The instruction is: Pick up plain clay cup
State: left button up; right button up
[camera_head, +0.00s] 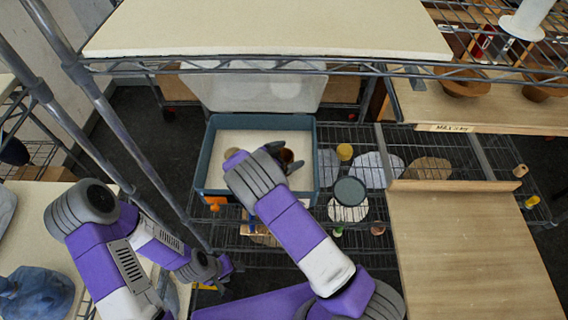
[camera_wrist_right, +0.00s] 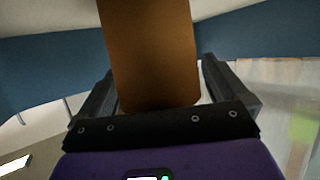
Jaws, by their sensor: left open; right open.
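A plain brown clay cup (camera_wrist_right: 150,55) stands out large in the right wrist view, between the two fingers of my right gripper (camera_wrist_right: 168,95). The fingers are open, one on each side of it, with a visible gap at least on the left. In the head view my right gripper (camera_head: 284,157) reaches into a blue-grey bin, and the cup (camera_head: 288,160) shows only partly behind its fingers. My left gripper (camera_head: 224,266) is low at the left, outside the bin; its fingers can hardly be made out.
The blue-grey bin (camera_head: 205,150) has a pale floor and stands on a wire shelf; its walls are close around my right gripper. Another brownish item (camera_head: 232,153) is in the bin. A pale upper shelf (camera_head: 265,28) overhangs it. A wooden board (camera_head: 470,250) lies at the right.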

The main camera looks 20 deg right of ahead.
jog(key=shift+c, duration=0.3)
jog(key=c, duration=1.2)
